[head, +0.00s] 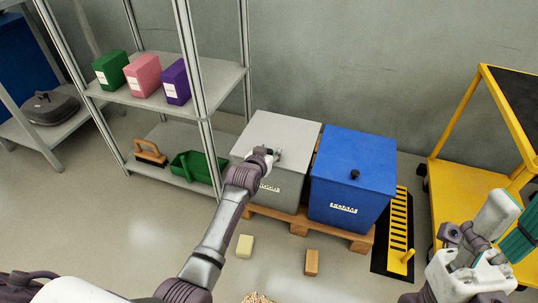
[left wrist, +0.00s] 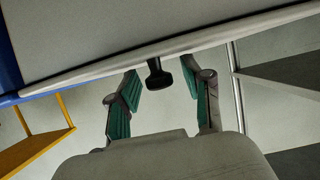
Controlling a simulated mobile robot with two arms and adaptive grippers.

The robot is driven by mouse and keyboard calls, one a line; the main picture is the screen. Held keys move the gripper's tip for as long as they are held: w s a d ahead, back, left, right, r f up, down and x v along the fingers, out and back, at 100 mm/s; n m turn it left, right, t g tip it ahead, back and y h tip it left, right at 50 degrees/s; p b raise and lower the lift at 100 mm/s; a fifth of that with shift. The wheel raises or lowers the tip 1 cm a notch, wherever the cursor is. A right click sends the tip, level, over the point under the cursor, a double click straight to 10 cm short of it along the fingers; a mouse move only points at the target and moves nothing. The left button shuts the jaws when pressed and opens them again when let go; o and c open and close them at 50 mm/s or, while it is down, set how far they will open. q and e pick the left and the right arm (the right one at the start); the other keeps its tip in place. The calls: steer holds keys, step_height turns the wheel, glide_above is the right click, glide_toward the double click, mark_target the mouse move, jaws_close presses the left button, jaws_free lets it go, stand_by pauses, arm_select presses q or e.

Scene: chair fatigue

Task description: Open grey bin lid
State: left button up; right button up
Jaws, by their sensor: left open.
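The grey bin (head: 272,185) stands on a wooden pallet, left of the blue bin (head: 352,180). Its grey lid (head: 283,129) looks closed. My left gripper (head: 270,154) is at the front edge of this lid. In the left wrist view, the open fingers (left wrist: 160,82) stand on either side of a black handle (left wrist: 157,77) at the lid's edge, with gaps on both sides. My arm hides part of the bin front in the head view. My right gripper (head: 500,235) is at the lower right, away from the bins; its jaw state is unclear.
A metal shelf (head: 220,80) with several boxes and a green tray (head: 190,168) stands left of the bin. A sponge (head: 245,246) and a small brown block (head: 312,262) lie on the floor before the pallet (head: 300,226). A yellow cart (head: 455,150) stands right.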

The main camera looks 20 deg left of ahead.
arm_select(q)
steer(key=shift+c, duration=0.2)
jaws_close()
steer(key=shift+r, duration=0.1)
